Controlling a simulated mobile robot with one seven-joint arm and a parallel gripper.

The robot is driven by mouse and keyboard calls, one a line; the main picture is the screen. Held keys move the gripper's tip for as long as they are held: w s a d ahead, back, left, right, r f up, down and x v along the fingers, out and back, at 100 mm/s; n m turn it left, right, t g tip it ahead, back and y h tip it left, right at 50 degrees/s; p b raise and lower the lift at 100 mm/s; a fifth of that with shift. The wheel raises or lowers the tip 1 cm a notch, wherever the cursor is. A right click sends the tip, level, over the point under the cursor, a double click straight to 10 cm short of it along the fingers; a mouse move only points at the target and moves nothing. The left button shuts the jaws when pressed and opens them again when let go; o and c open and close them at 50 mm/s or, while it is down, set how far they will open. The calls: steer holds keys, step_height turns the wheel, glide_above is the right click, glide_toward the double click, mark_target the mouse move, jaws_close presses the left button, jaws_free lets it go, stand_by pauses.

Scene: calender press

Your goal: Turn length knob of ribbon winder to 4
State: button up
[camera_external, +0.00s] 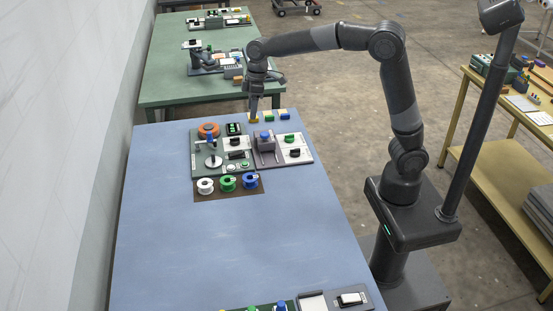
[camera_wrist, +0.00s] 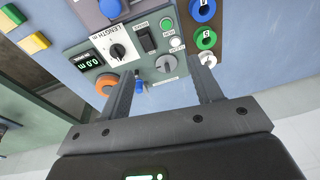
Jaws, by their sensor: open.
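The ribbon winder (camera_external: 198,170) stands at the far end of the blue table. Its length knob (camera_wrist: 118,50) is black, on a white plate labelled LENGTH in the wrist view; its dial numbers are too small to read. The display (camera_wrist: 88,63) beside it reads 0.0 M. My gripper (camera_wrist: 160,70) is open and empty, with its fingers apart over the winder's lower part in the wrist view. The length knob lies beyond the left fingertip and is not between the fingers. In the external view my gripper (camera_external: 254,112) points down near the table's far edge, touching no knob visibly.
An orange roll (camera_wrist: 105,84) and a blue-handled lever (camera_wrist: 139,86) sit close to the fingers. White (camera_external: 205,186), green (camera_external: 227,183) and blue (camera_external: 250,181) spools stand in front. The near table is mostly clear.

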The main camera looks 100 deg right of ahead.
steer(key=g, duration=0.2)
glide_above(235, 138)
step_height(235, 138, down, 9)
steer(key=shift+n+h, duration=0.4)
step_height(235, 138, down, 11)
steer(key=shift+d+r, duration=0.15)
steer(key=shift+c, duration=0.5)
steer(key=c, duration=0.9)
